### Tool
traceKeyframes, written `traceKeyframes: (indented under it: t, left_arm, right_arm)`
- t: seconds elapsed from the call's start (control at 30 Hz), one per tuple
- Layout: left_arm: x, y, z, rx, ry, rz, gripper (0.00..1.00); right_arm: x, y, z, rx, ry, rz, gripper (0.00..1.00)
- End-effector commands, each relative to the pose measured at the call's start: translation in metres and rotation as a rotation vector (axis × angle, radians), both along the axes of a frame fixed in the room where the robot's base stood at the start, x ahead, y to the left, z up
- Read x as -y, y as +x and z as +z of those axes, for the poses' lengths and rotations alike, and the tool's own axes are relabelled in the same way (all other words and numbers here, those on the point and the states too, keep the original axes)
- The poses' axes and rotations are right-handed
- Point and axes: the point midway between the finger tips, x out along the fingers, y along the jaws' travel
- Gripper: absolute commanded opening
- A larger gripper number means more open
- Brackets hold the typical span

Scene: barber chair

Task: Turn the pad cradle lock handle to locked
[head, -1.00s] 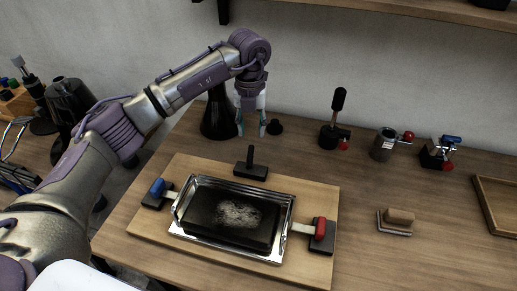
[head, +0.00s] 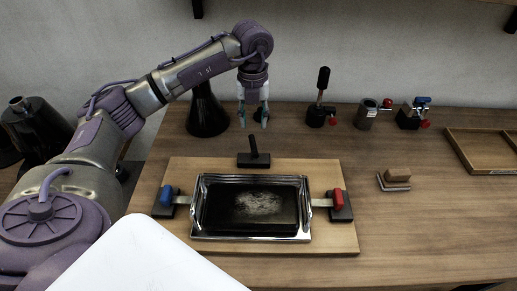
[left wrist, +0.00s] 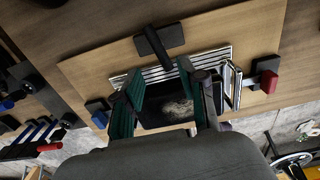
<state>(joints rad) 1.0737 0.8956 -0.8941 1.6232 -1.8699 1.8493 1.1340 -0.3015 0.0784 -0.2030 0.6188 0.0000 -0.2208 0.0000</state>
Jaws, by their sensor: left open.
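The pad cradle (head: 306,232), a shiny metal tray holding a black pad (head: 250,206) with a pale grey smudge, sits on a light wooden board (head: 335,243). A black upright handle (head: 253,150) on a dark block stands behind the tray; it also shows in the left wrist view (left wrist: 154,44). A blue handle (head: 166,196) is at the tray's left and a red handle (head: 338,199) at its right. Which one is the lock handle I cannot tell. My left gripper (head: 253,118) is open and empty, pointing down above the black handle in the head view, apart from it. My right gripper is not in view.
Clamp-like devices (head: 321,112) and a metal cup (head: 367,116) stand at the back. A wooden-topped block (head: 397,176) and a shallow wooden tray (head: 477,146) are at the right. The table's front right is clear.

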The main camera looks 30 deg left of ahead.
Motion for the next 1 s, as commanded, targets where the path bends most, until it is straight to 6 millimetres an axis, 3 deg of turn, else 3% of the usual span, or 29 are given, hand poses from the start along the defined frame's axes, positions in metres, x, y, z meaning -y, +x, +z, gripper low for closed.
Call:
traceKeyframes:
  t: [0.17, 0.5, 0.7, 1.0]
  left_arm:
    - [-0.001, -0.002, -0.036, -0.007, 0.002, 0.001, 0.41]
    - [0.0, -0.001, -0.1, -0.003, -0.001, 0.0, 0.41]
    - [0.0, 0.0, -0.117, -0.001, 0.001, 0.0, 0.41]
    - [0.0, 0.0, -0.12, 0.0, 0.001, -0.001, 0.41]
  right_arm:
    - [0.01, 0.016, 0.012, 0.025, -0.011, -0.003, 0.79]
    - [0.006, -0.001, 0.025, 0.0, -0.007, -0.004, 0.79]
    - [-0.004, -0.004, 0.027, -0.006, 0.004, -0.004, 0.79]
    - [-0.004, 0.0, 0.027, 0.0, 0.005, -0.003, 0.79]
